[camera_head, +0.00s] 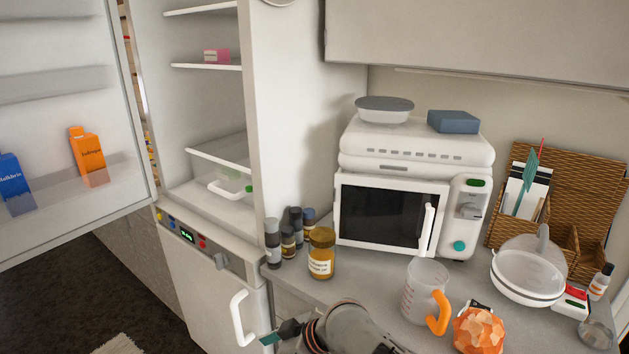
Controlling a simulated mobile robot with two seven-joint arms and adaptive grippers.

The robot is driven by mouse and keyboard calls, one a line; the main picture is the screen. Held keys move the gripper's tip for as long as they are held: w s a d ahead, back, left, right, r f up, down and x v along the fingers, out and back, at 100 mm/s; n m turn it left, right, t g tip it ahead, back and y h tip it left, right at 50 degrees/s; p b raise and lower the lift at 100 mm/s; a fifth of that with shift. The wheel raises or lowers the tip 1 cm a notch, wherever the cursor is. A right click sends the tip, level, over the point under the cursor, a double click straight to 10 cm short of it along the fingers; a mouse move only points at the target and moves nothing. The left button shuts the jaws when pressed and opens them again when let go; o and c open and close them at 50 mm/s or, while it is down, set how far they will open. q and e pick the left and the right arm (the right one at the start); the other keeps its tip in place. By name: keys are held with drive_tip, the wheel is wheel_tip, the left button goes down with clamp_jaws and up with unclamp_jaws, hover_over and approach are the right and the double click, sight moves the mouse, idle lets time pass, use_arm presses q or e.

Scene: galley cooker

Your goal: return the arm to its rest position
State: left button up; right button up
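One of my arms shows at the bottom centre of the head view, in front of the counter. It enters from the lower right, so I take it as my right arm. Its gripper (272,338) points left, near the white handle of the lower fridge door. A dark finger part and a teal tip show, but the frame's edge cuts off the rest. I cannot tell whether it is open or shut, and I see nothing held in it. My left arm and gripper are not in view.
The fridge door (60,110) stands wide open at left; the lower door (215,300) looks closed. The counter holds jars (321,253), a microwave (392,215), a measuring jug (426,290), an orange faceted object (479,331) and a lidded bowl (527,275). Dark floor lies lower left.

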drive_tip(key=s+d+f+m+t+h, duration=0.1)
drive_tip(key=s+d+f+m+t, duration=0.25)
drive_tip(key=d+f, duration=0.35)
drive_tip(key=s+d+f+m+t+h, duration=0.1)
drive_tip(key=s+d+f+m+t, duration=0.1)
drive_tip(key=d+f+m, duration=0.45)
drive_tip(key=s+d+f+t+h, duration=0.1)
drive_tip(key=s+d+h, duration=0.1)
drive_tip(key=s+d, duration=0.4)
drive_tip(key=s+d+f+t+h, duration=0.1)
drive_tip(key=s+d, duration=0.4)
drive_tip(key=d, duration=0.9)
drive_tip(key=shift+s+t+h, duration=0.35)
drive_tip(key=shift+t+h, duration=0.1)
drive_tip(key=shift+h, duration=0.65)
